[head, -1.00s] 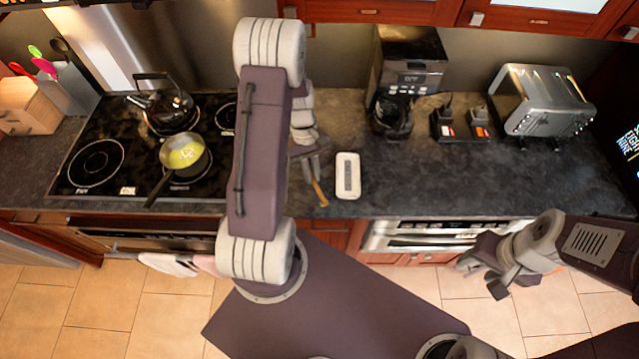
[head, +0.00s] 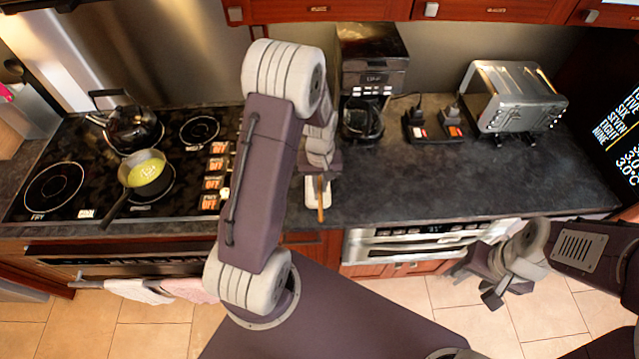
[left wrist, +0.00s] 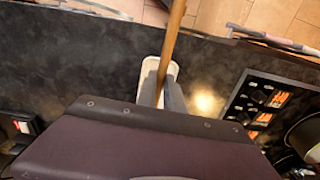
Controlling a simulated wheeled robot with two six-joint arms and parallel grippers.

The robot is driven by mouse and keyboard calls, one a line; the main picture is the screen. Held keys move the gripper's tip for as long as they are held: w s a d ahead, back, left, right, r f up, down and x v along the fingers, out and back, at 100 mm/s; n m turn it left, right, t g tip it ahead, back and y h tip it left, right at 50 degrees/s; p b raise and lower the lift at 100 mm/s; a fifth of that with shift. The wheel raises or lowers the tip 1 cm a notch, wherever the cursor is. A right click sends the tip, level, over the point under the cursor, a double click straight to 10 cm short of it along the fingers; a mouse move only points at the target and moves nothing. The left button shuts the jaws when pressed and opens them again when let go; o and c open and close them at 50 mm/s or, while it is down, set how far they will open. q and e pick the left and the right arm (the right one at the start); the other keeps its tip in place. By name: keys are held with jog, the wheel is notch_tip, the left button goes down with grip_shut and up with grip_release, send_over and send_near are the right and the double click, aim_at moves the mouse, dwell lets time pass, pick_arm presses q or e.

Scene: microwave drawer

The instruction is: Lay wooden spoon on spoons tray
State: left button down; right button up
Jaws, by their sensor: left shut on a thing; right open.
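The wooden spoon (head: 320,205) is held by my left gripper (head: 321,180) over the counter, its thin wooden handle pointing toward the front edge. It also shows in the left wrist view (left wrist: 173,38), running between the two fingers (left wrist: 161,95). The white spoons tray (head: 312,197) lies on the counter directly below the spoon. Its rim also shows on both sides of the spoon in the left wrist view (left wrist: 146,80). I cannot tell whether spoon and tray touch. The spoon's other end is hidden. My right gripper (head: 470,283) is open and empty, in front of the counter.
The stove with a pan (head: 146,172) and a kettle (head: 132,125) is to the left. A coffee maker (head: 372,70), two small dark holders (head: 435,125) and a toaster (head: 515,95) stand at the back. The counter right of the tray is clear.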

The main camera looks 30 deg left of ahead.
pick_arm(q)
jog(key=shift+s+a+f, duration=0.15)
jog(key=shift+a+f, duration=0.05)
jog(key=shift+f, duration=0.25)
notch_tip(320, 180, down, 8)
jog(key=b, duration=0.6)
jog(key=shift+r, duration=0.15)
jog(key=c, duration=1.3)
grip_release()
jog(key=shift+c, duration=0.2)
jog(key=o, duration=0.6)
jog(key=shift+r, duration=0.1)
